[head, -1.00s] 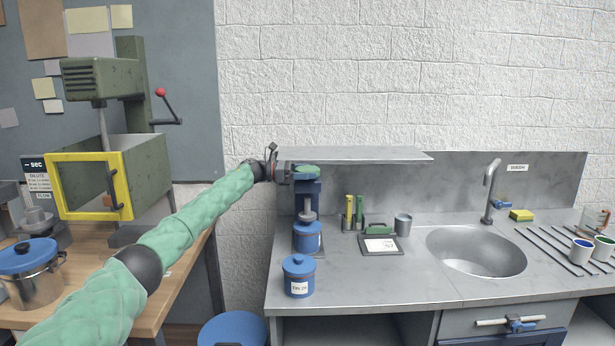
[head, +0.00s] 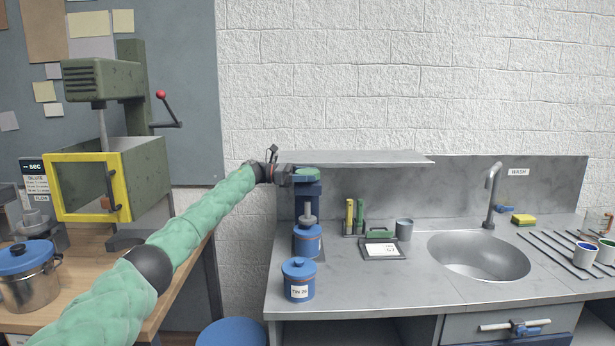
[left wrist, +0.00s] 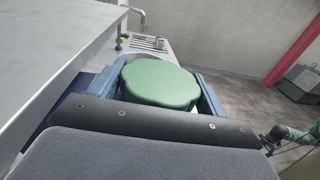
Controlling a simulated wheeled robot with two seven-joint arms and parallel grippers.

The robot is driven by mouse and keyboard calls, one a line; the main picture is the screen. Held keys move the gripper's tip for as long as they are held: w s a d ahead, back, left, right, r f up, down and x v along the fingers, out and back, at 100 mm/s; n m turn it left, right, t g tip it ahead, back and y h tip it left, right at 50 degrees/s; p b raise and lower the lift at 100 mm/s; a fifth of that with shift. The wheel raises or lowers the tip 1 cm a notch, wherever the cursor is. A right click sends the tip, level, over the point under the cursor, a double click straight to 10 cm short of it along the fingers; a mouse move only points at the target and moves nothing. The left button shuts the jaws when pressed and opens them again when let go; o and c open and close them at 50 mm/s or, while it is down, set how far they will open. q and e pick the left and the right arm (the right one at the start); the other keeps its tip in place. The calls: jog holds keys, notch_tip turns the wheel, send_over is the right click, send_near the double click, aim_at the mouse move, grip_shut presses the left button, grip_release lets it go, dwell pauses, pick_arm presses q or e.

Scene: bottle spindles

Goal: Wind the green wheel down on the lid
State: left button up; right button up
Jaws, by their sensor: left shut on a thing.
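The green wheel (head: 307,174) sits on top of a blue press (head: 306,191) under the shelf. It also shows in the left wrist view (left wrist: 160,84), seen from above, between the two blue fingers. My left gripper (head: 294,174) reaches it from the left and is shut on it. Below the wheel, the press's grey pad (head: 308,220) is at the lid of a blue tin (head: 307,241); I cannot tell whether they touch. My right gripper is not in view.
A second blue tin (head: 299,280) stands in front of the press. A grey shelf (head: 360,157) hangs close beside my left gripper.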

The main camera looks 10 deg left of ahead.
pick_arm(q)
jog(key=shift+r, duration=0.15)
jog(key=o, duration=1)
jog(key=shift+a+f, duration=0.2)
jog(key=shift+a, duration=0.3)
jog(key=s+a+b, duration=0.1)
jog(key=a+b, duration=0.1)
jog(key=a, duration=0.4)
jog(key=shift+s+a, duration=0.15)
jog(key=shift+a, duration=0.2)
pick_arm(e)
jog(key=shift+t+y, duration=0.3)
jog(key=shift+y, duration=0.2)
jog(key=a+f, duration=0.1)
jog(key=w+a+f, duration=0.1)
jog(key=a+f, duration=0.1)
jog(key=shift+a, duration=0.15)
pick_arm(q)
jog(key=shift+r, duration=0.1)
